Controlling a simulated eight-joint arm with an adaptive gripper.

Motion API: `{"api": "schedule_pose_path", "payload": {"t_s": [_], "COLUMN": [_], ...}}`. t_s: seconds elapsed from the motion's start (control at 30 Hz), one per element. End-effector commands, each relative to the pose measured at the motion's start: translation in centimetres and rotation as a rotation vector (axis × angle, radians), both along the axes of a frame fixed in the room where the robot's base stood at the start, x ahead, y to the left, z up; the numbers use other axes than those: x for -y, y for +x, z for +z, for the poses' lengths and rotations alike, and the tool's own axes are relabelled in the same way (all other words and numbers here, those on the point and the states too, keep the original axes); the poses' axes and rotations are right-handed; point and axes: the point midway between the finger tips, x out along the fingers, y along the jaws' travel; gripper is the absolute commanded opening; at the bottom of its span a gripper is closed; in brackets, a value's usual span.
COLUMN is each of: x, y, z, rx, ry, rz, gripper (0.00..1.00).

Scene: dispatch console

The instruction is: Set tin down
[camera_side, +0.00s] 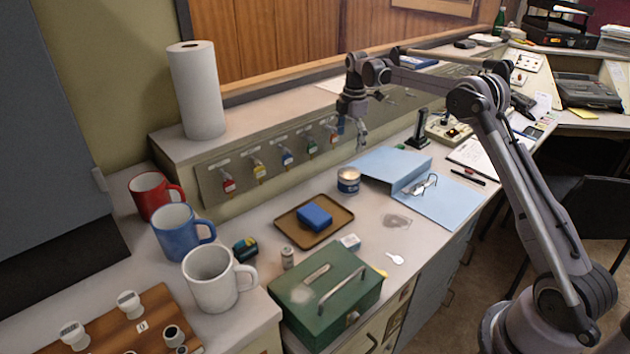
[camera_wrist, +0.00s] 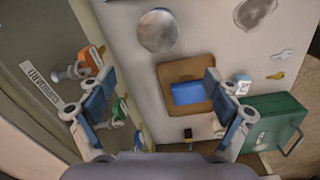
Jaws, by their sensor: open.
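The tin (camera_side: 348,180), round with a silver lid and a blue-and-white label, stands upright on the counter between the brown tray and the blue folder. In the wrist view the tin's round lid (camera_wrist: 158,31) shows near the top, beyond the fingers. My gripper (camera_side: 352,138) is above the counter, higher than the tin and apart from it. In the wrist view my gripper (camera_wrist: 155,100) has its two fingers spread wide with nothing between them.
The brown tray (camera_side: 290,224) holds a blue sponge (camera_side: 315,217). A green cash box (camera_side: 325,290), a small white box (camera_side: 350,242) and the blue folder (camera_side: 440,200) lie around it. Keys hang on the panel behind; several mugs stand at left.

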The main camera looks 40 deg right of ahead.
Motion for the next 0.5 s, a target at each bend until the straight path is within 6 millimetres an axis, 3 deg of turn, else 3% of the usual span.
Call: {"api": "schedule_pose_path", "payload": {"t_s": [0.2,0.5], "x": [-4.3,-10.0], "y": [-2.6,-8.6], "z": [5.6,10.9], "rx": [0.088,0.221], "ry": [-0.005,0.034], "rz": [-0.192,-0.473], "gripper": [0.90,0.90]}}
